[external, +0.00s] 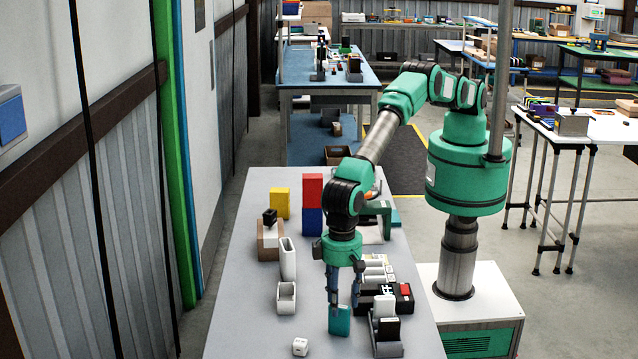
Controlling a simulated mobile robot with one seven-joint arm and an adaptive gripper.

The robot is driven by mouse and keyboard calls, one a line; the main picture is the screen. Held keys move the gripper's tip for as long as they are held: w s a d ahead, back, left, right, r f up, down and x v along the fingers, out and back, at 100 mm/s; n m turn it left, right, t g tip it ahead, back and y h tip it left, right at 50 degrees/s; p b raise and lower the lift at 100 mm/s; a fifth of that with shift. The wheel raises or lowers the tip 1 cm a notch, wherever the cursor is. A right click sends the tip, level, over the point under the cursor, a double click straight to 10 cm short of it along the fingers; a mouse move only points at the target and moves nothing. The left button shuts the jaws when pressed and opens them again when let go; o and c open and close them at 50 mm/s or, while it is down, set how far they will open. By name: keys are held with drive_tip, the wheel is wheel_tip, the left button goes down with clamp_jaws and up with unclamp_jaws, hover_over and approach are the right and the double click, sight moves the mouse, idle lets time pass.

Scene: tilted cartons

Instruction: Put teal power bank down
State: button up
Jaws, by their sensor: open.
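The teal power bank (339,322) stands upright on the grey table, near its front part. My gripper (343,304) points straight down over it, with its fingertips at the top of the power bank. The jaws are open. The fingers overlap the power bank's upper part in this view, so I cannot tell whether either finger touches it.
Black and white boxes (386,325) stand close to the right of the power bank. A small white cube (300,346) and an open white container (286,298) are on the left. Yellow (280,203), red (312,188) and blue (312,221) blocks stand farther back. The table's left side has bare room.

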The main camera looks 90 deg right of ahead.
wheel_tip(320, 180, up, 10)
drive_tip(key=shift+p, duration=0.35)
idle(0.6)
idle(0.4)
